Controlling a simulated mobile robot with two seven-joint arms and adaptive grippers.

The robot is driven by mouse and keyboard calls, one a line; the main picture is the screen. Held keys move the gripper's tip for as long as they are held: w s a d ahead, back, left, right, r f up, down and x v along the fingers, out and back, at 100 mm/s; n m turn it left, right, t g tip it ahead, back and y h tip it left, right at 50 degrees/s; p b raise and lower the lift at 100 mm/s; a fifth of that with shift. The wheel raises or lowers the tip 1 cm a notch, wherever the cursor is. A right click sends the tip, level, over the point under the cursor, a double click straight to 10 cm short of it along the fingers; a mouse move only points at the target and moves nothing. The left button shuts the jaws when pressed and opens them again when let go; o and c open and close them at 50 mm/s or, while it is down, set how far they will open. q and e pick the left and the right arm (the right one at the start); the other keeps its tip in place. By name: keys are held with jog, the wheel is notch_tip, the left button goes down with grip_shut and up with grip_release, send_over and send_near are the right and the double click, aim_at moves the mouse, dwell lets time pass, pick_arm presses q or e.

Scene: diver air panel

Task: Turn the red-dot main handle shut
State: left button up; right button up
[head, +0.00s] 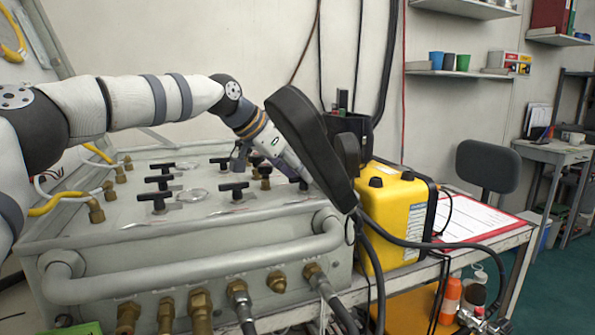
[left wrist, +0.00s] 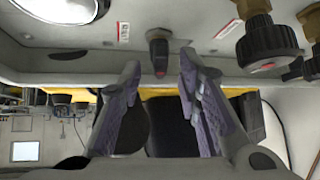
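The purple-padded fingers are spread apart, with a gap on both sides of the handle; I see no contact. In the head view my left gripper (head: 295,168) reaches down over the right end of the grey panel (head: 110,222). The red dot cannot be made out there. My right gripper is not in view.
Several black T-handles (head: 158,198) and brass fittings (head: 96,212) stand on the panel. A large black padded object (head: 308,135) is close beside my left gripper. A yellow case (head: 385,215) stands to the right, with a clipboard (head: 475,218) beyond. A grey pipe rail (head: 200,263) runs along the front.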

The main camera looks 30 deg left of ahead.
pick_arm(q)
jog(key=shift+r, duration=0.1)
grip_shut()
jog(key=shift+w+a+m+h, duration=0.15)
jog(key=shift+m+h, duration=0.15)
jog(key=shift+m, duration=0.2)
jog(key=shift+w+f+m+g+h+b, duration=0.1)
jog(key=shift+f+m+g+h+b, duration=0.2)
jog(key=shift+f+m+g+b, duration=0.1)
jog(key=shift+a+m, duration=0.1)
jog(key=shift+m, duration=0.2)
jog(key=shift+r+h, duration=0.25)
jog(key=shift+h, duration=0.05)
jog(key=shift+r, duration=0.15)
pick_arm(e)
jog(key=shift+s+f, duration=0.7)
pick_arm(q)
grip_release()
